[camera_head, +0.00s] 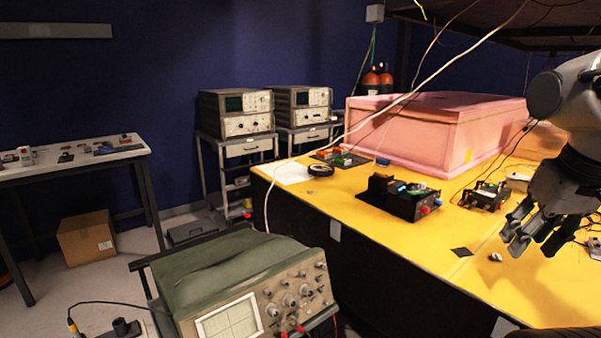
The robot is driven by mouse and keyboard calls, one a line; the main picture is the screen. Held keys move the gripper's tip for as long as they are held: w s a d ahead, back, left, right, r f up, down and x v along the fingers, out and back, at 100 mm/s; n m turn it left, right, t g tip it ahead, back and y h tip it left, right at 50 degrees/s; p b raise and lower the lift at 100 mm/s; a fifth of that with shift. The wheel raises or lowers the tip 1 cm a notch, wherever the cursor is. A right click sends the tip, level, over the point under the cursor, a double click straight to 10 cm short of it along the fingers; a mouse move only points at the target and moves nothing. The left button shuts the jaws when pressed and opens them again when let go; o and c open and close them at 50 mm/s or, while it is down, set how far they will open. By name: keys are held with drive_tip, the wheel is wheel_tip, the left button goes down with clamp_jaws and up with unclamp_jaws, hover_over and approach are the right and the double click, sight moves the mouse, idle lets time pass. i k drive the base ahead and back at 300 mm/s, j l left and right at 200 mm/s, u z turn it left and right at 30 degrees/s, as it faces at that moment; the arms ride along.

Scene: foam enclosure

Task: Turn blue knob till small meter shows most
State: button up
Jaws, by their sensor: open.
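A small blue knob (437,203) sits on the end of a black box (400,208) on the yellow table, beside a red knob (424,210). The box has a small lit blue display on top. Another black device (485,195) with a pale face stands to its right; I cannot tell whether it is the small meter, and no reading is legible. My gripper (530,243) is open and empty, pointing down over the table's right part. It is to the right of the blue knob and apart from it.
A pink foam enclosure (430,135) stands at the back of the yellow table (375,230). A green-topped oscilloscope (240,285) stands in front left. A white cable hangs across the view. Small loose parts lie near my gripper; the table's front middle is mostly clear.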

sight(438, 202)
drive_tip(key=k+l+u, duration=0.2)
drive_tip(key=k+l, duration=0.1)
drive_tip(key=l, duration=0.4)
drive_tip(key=k+l, duration=0.1)
drive_tip(key=l, duration=0.4)
drive_tip(key=i+u, duration=0.05)
